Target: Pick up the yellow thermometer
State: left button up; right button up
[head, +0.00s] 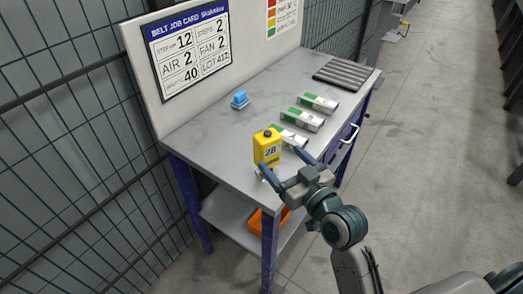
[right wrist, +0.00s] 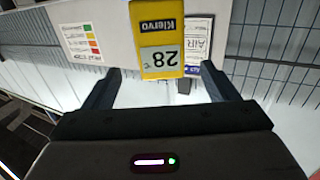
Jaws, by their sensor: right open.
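The yellow thermometer (head: 267,148) stands upright near the front edge of the table, with a dark knob on top and a display reading 28. In the right wrist view the thermometer (right wrist: 161,40) appears upside down, ahead of and between the fingertips. My right gripper (head: 283,168) is open and empty beside the thermometer, at the table's near edge. Its two fingers also show in the right wrist view (right wrist: 160,78), spread wider than the thermometer. I cannot tell whether either finger touches it. My left gripper is not in view.
The grey table (head: 215,143) also holds a blue object (head: 240,100), several green-and-white boxes (head: 302,119) and a dark ribbed mat (head: 341,74). A job card board (head: 190,50) stands along the back. An orange bin (head: 266,221) sits on the lower shelf. The tabletop left of the thermometer is clear.

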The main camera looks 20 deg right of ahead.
aim_at(273, 149)
jog(key=x, duration=0.4)
jog(key=shift+r+p, duration=0.15)
jog(key=shift+p, duration=0.2)
jog(key=p+x, duration=0.1)
jog(key=x, duration=0.3)
jog(key=shift+w+a, duration=0.2)
jog(key=shift+w, duration=0.45)
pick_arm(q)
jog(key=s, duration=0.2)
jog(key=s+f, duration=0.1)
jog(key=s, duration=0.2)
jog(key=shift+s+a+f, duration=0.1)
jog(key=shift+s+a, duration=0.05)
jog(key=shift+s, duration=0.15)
pick_arm(e)
jog(key=shift+s, duration=0.1)
jog(key=shift+c, duration=0.2)
jog(key=c, duration=1)
jog(key=shift+c, duration=0.5)
pick_arm(q)
jog(key=shift+p, duration=0.35)
